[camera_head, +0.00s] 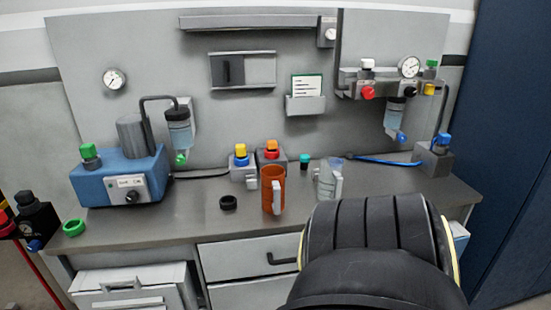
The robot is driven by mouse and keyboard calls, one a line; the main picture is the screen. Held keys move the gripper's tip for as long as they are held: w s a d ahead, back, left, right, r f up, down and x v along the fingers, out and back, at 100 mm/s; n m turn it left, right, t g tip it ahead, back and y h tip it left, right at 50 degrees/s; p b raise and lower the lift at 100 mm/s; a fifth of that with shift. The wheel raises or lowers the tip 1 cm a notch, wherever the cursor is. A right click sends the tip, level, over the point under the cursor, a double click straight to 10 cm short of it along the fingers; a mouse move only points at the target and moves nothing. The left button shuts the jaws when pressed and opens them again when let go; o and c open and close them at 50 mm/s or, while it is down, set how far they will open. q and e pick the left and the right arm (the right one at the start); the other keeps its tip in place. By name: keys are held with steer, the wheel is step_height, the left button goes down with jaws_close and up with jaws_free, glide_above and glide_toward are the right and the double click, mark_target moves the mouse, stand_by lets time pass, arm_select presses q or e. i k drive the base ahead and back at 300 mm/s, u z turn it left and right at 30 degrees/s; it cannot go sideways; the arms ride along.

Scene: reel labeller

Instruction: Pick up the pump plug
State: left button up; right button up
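A blue pump unit (125,180) with a grey cylinder and a front panel stands at the left of the worktop. A green-topped plug (89,153) sits upright on its left top. No part is marked as the pump plug, so I cannot tell for certain that this is it. Other loose candidates are a small teal-topped piece (304,161), a black ring (228,202) and a green ring (74,227). Neither of my grippers is in view. A large black ribbed part, seemingly my own arm, hides the worktop's right front.
An orange mug (272,190) and a clear jug (328,180) stand mid-worktop. Behind them are yellow-topped (240,155) and orange-topped (271,150) fittings. A blue-topped block (436,155) is at the right. A black fitting (36,217) juts in at the left edge.

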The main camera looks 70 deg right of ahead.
mark_target(240, 149)
steer(key=k, duration=0.1)
steer(key=z, duration=1.3)
